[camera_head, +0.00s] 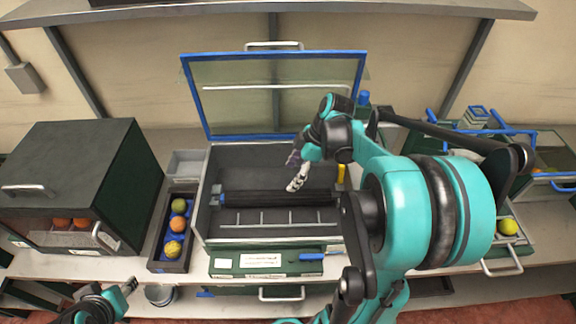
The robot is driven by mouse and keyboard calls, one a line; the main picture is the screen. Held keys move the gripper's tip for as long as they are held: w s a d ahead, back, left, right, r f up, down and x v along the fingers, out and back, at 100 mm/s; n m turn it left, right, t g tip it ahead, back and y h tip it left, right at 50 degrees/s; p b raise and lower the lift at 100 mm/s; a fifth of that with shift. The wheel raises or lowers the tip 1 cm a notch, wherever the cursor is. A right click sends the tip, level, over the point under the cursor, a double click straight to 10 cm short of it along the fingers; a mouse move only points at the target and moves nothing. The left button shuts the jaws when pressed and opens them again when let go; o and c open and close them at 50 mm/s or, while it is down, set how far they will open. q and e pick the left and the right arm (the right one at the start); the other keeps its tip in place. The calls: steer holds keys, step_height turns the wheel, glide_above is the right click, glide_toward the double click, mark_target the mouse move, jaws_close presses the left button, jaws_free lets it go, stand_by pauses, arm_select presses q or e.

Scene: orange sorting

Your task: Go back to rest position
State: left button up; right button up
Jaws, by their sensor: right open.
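My right arm comes in from the lower right and reaches over the open machine. Its gripper (298,178) hangs over the dark interior of the grey box (209,213), near the black roller (270,198). The gripper is small in the view and looks empty. The box's blue-framed clear lid (275,58) stands raised behind it. My left arm (98,306) shows only as a small part at the lower left edge.
A shelf (270,10) runs above.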

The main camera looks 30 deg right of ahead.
steer(key=s+a+m+t+h+b, duration=0.2)
steer(key=s+a+m, duration=0.2)
steer(key=a, duration=0.3)
steer(key=s+a+m+t+h+b, duration=0.2)
steer(key=s+a+m, duration=0.2)
steer(key=a+m, duration=0.3)
steer(key=shift+s+a+f+m+t, duration=0.3)
steer(key=shift+f+t, duration=0.05)
steer(key=shift+t, duration=0.05)
stand_by(0.6)
